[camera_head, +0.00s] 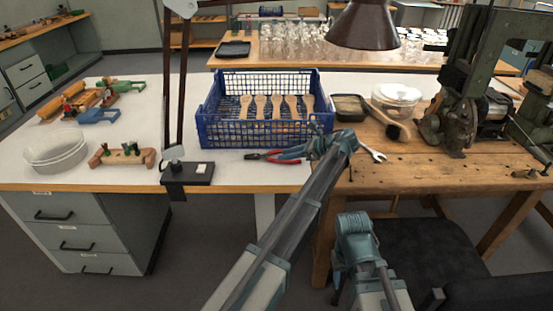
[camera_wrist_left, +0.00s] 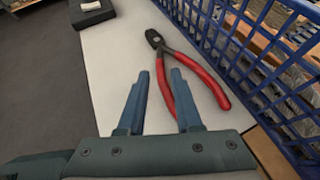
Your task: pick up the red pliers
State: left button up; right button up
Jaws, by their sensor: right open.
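The red pliers (camera_wrist_left: 207,78) lie on the white tabletop beside the blue crate, with the dark jaws pointing away from my left gripper and the handles spread. In the head view the pliers (camera_head: 283,160) show in front of the crate, partly covered by my left gripper (camera_head: 290,153). In the left wrist view my left gripper (camera_wrist_left: 155,88) has its two fingers apart with nothing held. One red handle shows in the gap near the right finger; contact cannot be told. My right gripper (camera_head: 350,258) is low in front of the wooden bench, away from the pliers, its fingertips hardly visible.
The blue crate (camera_head: 222,139) with several wooden brush handles stands just behind the pliers. A lamp base (camera_head: 188,174) is to the left. A wrench (camera_head: 373,152), brush (camera_head: 392,128) and dark tray (camera_head: 349,116) lie on the wooden bench (camera_head: 430,175) at right.

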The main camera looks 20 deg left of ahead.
aim_at(272, 158)
pick_arm(q)
jog(key=b+x, duration=0.1)
jog(key=x, duration=0.1)
jog(key=b+x, duration=0.1)
jog(key=x, duration=0.1)
jog(key=shift+a+f, duration=0.15)
jog(key=shift+f, duration=0.3)
jog(key=shift+a, duration=0.2)
grip_shut()
dwell(0.8)
